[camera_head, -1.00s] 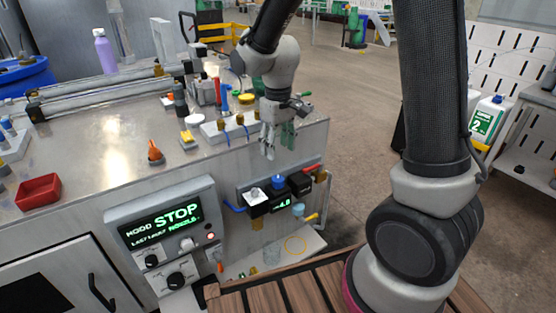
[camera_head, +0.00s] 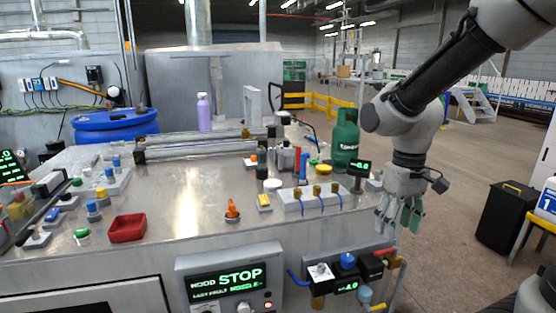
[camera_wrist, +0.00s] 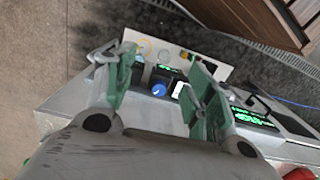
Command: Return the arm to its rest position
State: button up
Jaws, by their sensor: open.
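My gripper (camera_head: 398,222) hangs pointing down at the right front corner of the metal workbench (camera_head: 185,220) in the head view. In the wrist view my gripper (camera_wrist: 158,95) has its two green fingers spread apart with nothing between them. Below the fingers, the valve unit with a blue knob (camera_wrist: 159,89) shows on the bench front. My arm (camera_head: 430,75) comes down from the upper right of the head view.
The control panel reading STOP (camera_head: 235,280) is on the bench front. A green gas cylinder (camera_head: 345,142) stands behind the gripper's left side. A red tray (camera_head: 127,228), an orange knob (camera_head: 232,209) and a purple bottle (camera_head: 204,112) are on the bench.

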jog(key=s+d+r+m+t, duration=0.3)
jog(key=s+d+r+t, duration=0.2)
jog(key=s+d+r, duration=0.4)
jog(key=shift+s+r, duration=0.35)
jog(key=shift+s, duration=0.55)
dwell(1.9)
